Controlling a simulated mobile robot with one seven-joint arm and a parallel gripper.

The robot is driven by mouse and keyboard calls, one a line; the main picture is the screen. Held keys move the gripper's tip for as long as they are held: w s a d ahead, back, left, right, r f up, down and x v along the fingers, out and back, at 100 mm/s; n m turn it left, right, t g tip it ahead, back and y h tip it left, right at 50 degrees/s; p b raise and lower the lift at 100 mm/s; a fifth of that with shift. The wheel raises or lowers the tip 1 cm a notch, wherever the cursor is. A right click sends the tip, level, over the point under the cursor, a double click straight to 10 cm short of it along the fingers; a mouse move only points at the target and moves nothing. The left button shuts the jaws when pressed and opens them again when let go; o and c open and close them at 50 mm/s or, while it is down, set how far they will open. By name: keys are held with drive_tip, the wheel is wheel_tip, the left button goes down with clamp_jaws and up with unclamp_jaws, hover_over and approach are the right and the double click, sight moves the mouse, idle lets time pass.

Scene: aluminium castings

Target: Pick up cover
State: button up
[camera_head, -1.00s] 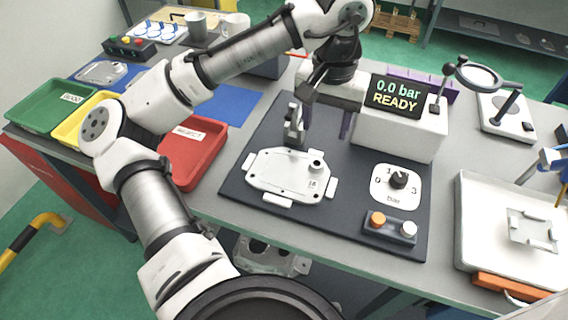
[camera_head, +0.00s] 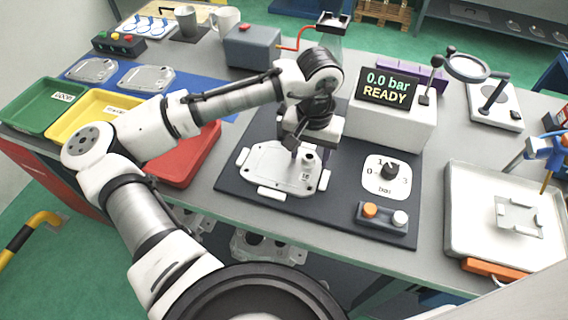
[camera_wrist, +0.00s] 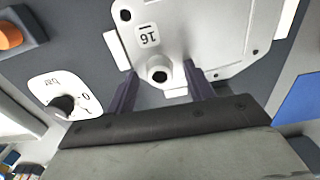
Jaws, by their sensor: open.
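The cover (camera_head: 272,166) is a light grey cast plate lying flat on the dark fixture board, between white locating blocks. It carries the number 16 and a round raised port at one end. In the wrist view the cover (camera_wrist: 215,38) fills the upper middle. My gripper (camera_head: 303,154) is low over the port end of the cover in the head view. In the wrist view my gripper (camera_wrist: 160,84) is open, with one dark purple finger on each side of the port. I cannot tell whether the fingers touch the cover.
A pressure dial (camera_head: 388,171) and a button box (camera_head: 387,218) are right of the cover. The display unit (camera_head: 391,118) reads 0.0 bar READY behind them. Red (camera_head: 185,160), yellow (camera_head: 75,128) and green (camera_head: 38,108) trays stand left. Similar covers lie on a blue mat (camera_head: 207,92).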

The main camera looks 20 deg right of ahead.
clamp_jaws()
drive_tip(key=shift+r, duration=0.1)
idle(0.3)
drive_tip(key=shift+r+b, duration=0.3)
drive_tip(key=shift+r, duration=0.55)
drive_tip(key=shift+s+a+r+b, duration=0.25)
drive_tip(key=shift+s+r+b, duration=0.1)
drive_tip(key=shift+r, duration=0.4)
drive_tip(key=s+a+b, duration=0.2)
drive_tip(key=s, duration=0.1)
drive_tip(key=s+a+b, duration=0.1)
drive_tip(key=s+a, duration=0.2)
drive_tip(key=s, duration=0.1)
drive_tip(key=s+a+b, duration=0.2)
drive_tip(key=s, duration=0.2)
drive_tip(key=shift+s+a+f+b, duration=0.1)
drive_tip(key=shift+a+f+b, duration=0.2)
drive_tip(key=shift+s+a+b, duration=0.4)
drive_tip(key=shift+s+b, duration=0.2)
drive_tip(key=shift+b, duration=0.55)
drive_tip(key=shift+s+a+r+b, duration=0.2)
drive_tip(key=shift+s+a+b, duration=0.1)
drive_tip(key=shift+s+b, duration=0.15)
drive_tip(key=shift+s+a+r+b, duration=0.15)
drive_tip(key=shift+s+a+b, duration=0.1)
drive_tip(key=shift+s+b, duration=0.2)
